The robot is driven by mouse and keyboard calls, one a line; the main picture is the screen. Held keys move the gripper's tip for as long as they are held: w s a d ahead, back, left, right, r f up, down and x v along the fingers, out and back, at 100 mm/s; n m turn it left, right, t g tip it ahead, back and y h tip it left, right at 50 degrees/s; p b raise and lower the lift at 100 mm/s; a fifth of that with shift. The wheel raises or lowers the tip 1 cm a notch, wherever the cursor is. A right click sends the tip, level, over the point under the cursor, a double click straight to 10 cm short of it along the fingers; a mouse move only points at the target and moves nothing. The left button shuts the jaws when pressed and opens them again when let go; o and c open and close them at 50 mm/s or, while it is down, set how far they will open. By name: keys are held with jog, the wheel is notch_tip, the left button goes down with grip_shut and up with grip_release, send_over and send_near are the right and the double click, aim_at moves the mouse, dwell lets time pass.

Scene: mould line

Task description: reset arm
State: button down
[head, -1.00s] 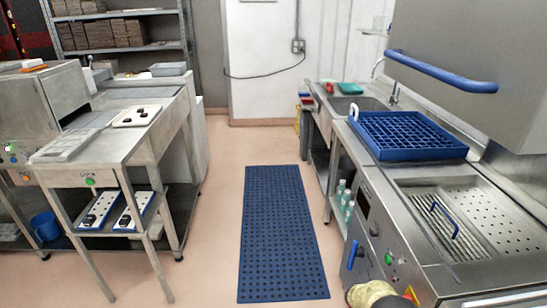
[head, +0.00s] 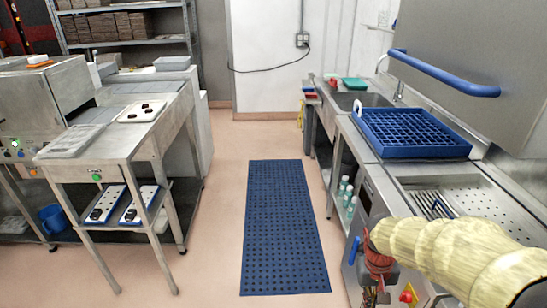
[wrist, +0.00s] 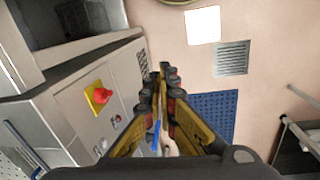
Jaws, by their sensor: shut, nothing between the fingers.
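My gripper (wrist: 164,72) is shut and empty in the wrist view, its two yellow and black fingers together at the tips. In the head view my gripper (head: 374,292) hangs at the bottom right, at the end of my arm in its pale yellow ribbed sleeve. It is in front of the steel machine on the right. My arm covers part of that machine's front and top.
A blue rack (head: 412,133) sits on the right counter below a raised hood with a blue handle (head: 445,73). A steel bench (head: 125,140) with trays stands on the left. A blue perforated mat (head: 283,230) lies on the clear aisle floor. A red knob (wrist: 103,95) is on the machine front.

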jog(key=s+a+r+t, duration=0.2)
jog(key=s+r, duration=0.2)
jog(key=r, duration=0.3)
jog(key=s+a+r+t+y+p, duration=0.1)
jog(key=s+a+r+t, duration=0.1)
jog(key=s+r, duration=0.2)
jog(key=s+a+r+n+t+p, duration=0.1)
jog(key=s+a+r, duration=0.2)
jog(key=r, duration=0.7)
jog(key=shift+s+r+t, duration=0.3)
jog(key=shift+s+t, duration=0.1)
jog(key=shift+s, duration=0.1)
jog(key=shift+a, duration=0.1)
